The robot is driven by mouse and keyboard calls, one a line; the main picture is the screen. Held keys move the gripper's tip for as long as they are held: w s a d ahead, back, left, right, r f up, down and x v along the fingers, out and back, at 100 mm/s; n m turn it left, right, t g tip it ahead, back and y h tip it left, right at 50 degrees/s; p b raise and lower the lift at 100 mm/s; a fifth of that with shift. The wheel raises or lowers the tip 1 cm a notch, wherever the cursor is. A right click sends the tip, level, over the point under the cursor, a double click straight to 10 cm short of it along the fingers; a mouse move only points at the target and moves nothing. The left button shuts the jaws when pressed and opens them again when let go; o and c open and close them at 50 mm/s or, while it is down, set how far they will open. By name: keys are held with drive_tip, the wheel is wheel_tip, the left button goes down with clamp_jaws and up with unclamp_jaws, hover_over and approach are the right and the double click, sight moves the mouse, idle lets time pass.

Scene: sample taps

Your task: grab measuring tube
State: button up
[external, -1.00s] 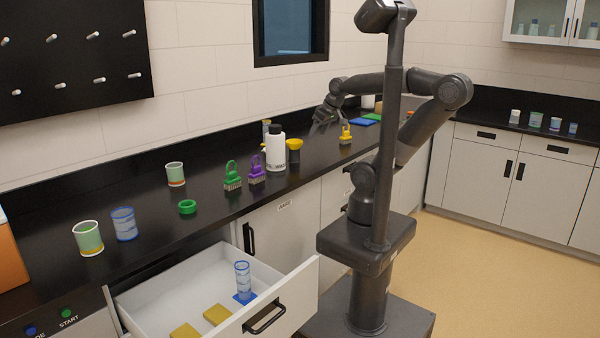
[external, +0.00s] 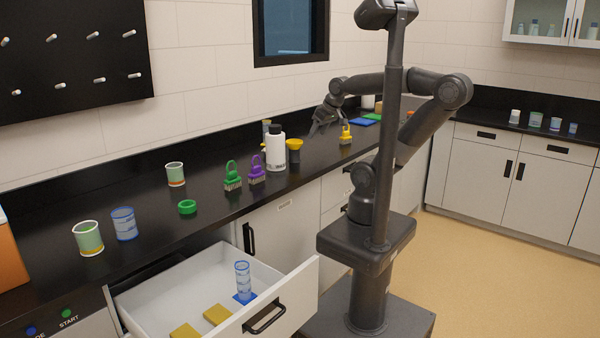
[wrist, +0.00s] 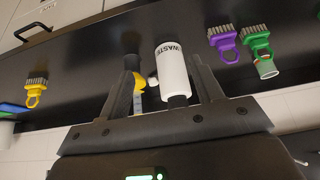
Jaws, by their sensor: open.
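The measuring tube (external: 243,280) is a clear cylinder with blue markings on a blue square base. It stands upright in the open drawer (external: 190,285) at the lower left of the external view. My gripper (external: 318,124) is over the back counter, far from the tube. In the wrist view my gripper (wrist: 165,85) is open, its two fingers apart, with nothing held. The white waste bottle (wrist: 172,68) shows between and beyond the fingers. The measuring tube is not in the wrist view.
On the counter stand the waste bottle (external: 276,150), a yellow-topped black container (external: 294,150), purple (external: 257,172) and green (external: 233,177) brushes, a yellow brush (external: 345,136), a green ring (external: 187,207) and several beakers. Yellow sponges (external: 217,314) lie in the drawer. The drawer juts out before the counter.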

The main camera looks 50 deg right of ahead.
drive_tip(key=shift+o, duration=0.4)
drive_tip(key=w+d+r, duration=0.2)
drive_tip(key=w+r, duration=0.4)
drive_tip(key=w, duration=0.5)
drive_tip(key=g, duration=0.1)
hover_over(261, 122)
drive_tip(key=s+d, duration=0.2)
drive_tip(key=s, duration=0.1)
wheel_tip(261, 122, down, 9)
drive_tip(key=x, duration=1)
drive_tip(key=shift+w+a+f, duration=0.1)
drive_tip(key=shift+w+f, duration=0.15)
drive_tip(key=c, duration=1.3)
